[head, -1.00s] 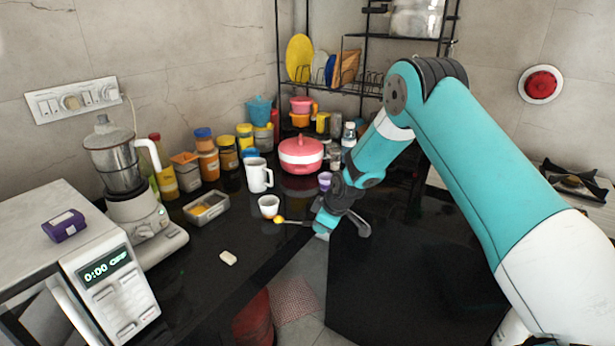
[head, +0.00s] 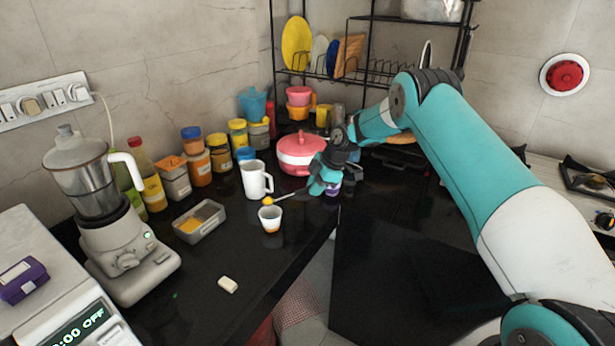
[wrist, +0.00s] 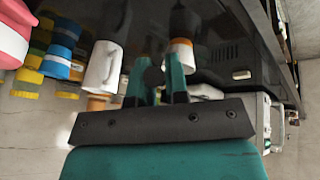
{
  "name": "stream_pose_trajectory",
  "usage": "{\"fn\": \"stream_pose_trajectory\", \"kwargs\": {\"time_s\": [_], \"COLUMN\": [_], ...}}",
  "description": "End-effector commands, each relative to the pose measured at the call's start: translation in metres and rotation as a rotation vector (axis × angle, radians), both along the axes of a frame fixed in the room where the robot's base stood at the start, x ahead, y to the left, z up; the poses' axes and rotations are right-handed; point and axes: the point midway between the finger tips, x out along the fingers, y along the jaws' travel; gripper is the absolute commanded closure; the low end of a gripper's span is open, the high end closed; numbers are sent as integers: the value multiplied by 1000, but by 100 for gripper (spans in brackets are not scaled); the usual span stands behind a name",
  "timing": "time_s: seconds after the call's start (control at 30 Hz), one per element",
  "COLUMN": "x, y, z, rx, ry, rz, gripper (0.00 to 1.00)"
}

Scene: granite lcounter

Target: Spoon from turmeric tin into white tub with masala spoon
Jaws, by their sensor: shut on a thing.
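The turmeric tin (head: 181,224) is a grey, open rectangular tin with yellow powder inside, on the black counter left of centre. My gripper (head: 314,184) is shut on the masala spoon (head: 289,195), right of and behind the tub. The spoon points left, with a yellow heap in its bowl just above the tub's far rim; I cannot tell whether they touch. The wrist view shows my gripper's fingers (wrist: 160,82) and the tub (wrist: 180,50); the spoon is hard to make out there.
A white mug (head: 254,180) stands close behind the tub. A pink pot (head: 297,153) and several spice jars (head: 200,165) stand behind. A mixer (head: 125,255) is at left, and a small white block (head: 228,284) lies in front. The counter's edge runs right of the tub.

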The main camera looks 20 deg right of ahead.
Motion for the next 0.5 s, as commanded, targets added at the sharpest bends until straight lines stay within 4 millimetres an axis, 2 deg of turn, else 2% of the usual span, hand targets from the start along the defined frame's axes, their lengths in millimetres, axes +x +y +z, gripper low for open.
{"fn": "stream_pose_trajectory", "kwargs": {"time_s": [0.5], "x": [0], "y": [0], "z": [-1], "rx": [4], "ry": [-4], "rz": [3], "gripper": [100]}}
